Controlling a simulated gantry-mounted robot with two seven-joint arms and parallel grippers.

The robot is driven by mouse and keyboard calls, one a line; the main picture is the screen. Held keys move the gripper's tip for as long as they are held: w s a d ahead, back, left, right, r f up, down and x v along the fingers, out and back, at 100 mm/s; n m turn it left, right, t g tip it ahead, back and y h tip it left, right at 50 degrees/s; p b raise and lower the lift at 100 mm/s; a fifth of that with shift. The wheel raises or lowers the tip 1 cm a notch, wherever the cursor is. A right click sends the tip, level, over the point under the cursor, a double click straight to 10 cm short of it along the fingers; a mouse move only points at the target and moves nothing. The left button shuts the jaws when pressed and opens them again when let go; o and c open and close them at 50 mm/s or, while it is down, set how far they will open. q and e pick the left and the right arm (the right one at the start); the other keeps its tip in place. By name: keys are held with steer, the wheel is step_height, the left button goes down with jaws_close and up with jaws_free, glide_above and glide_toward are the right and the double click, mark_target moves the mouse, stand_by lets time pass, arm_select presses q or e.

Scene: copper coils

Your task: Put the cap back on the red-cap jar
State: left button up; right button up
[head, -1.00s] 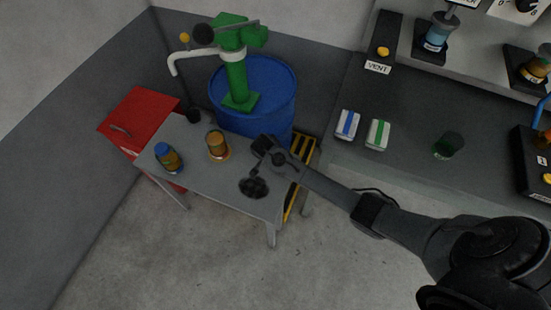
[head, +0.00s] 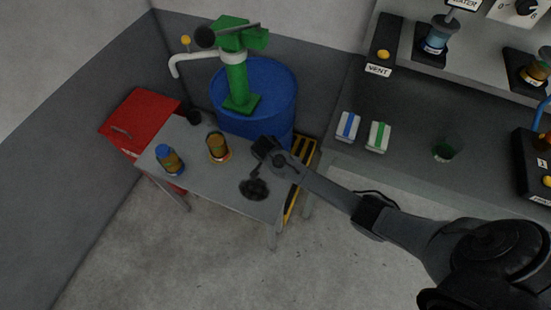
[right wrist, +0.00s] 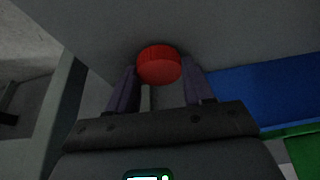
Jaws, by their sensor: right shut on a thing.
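My right gripper (head: 264,147) is over the right part of the small grey table (head: 225,185). In the right wrist view my right gripper (right wrist: 158,84) is shut on a round red cap (right wrist: 159,65), held between the fingertips. The cap does not show clearly in the head view. An amber jar (head: 218,147) with no cap visible on it stands upright on the table, left of the gripper and apart from it. My left gripper is in neither view.
A blue drum (head: 270,95) with a green pump (head: 236,80) stands behind the table. A red cabinet (head: 138,115) is at the left. A dark patch (head: 254,188) shows on the tabletop.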

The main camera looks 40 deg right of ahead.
step_height(320, 180, up, 10)
steer(key=p, duration=0.3)
steer(key=shift+f, duration=0.15)
